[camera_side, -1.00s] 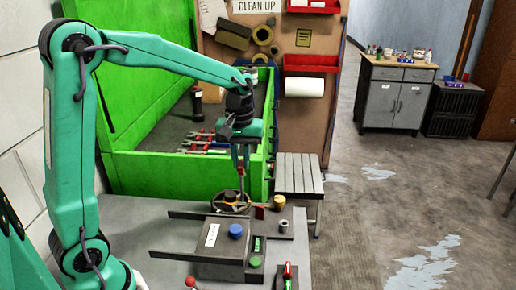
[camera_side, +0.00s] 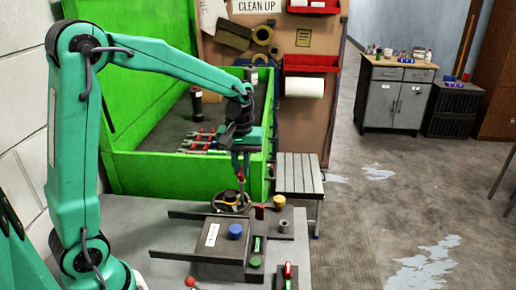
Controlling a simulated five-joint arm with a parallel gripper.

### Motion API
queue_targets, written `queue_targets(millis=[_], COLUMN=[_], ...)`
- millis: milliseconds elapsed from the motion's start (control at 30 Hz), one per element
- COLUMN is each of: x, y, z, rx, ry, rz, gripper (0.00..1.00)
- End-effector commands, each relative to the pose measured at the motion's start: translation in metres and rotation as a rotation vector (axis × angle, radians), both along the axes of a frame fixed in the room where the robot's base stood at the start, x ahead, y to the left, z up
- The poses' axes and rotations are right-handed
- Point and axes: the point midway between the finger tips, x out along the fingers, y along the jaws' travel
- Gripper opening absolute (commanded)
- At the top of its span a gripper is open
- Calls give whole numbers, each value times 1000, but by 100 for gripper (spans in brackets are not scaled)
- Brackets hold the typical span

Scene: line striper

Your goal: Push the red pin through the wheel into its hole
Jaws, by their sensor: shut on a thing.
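My gripper (camera_side: 240,176) points straight down above the wheel (camera_side: 231,202) and is shut on a thin upright pin (camera_side: 241,188), which shows reddish just under the fingertips. The pin's lower part reaches down to the wheel, towards its right side. The wheel is a dark ring with spokes, lying at the back of the grey machine (camera_side: 214,262) on the table. The hole under the wheel is hidden, and I cannot tell how deep the pin sits.
The machine carries a blue cap (camera_side: 235,231) and a green cap (camera_side: 255,262). A yellow-topped cap (camera_side: 279,201) and a small grey cylinder (camera_side: 284,226) stand to the right. A red-knobbed lever (camera_side: 190,282) is in front. A green bin (camera_side: 185,175) stands behind.

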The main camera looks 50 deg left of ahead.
Motion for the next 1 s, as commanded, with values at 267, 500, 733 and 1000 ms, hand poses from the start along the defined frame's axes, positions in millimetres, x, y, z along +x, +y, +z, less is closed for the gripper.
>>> queue_targets(millis=[267, 500, 733, 1000], x=[0, 0, 0, 0], y=[0, 0, 0, 0], z=[0, -1, -3, -6], rx=[0, 0, 0, 0], ry=[0, 0, 0, 1], rz=[0, 0, 0, 0], gripper=[0, 0, 0, 0])
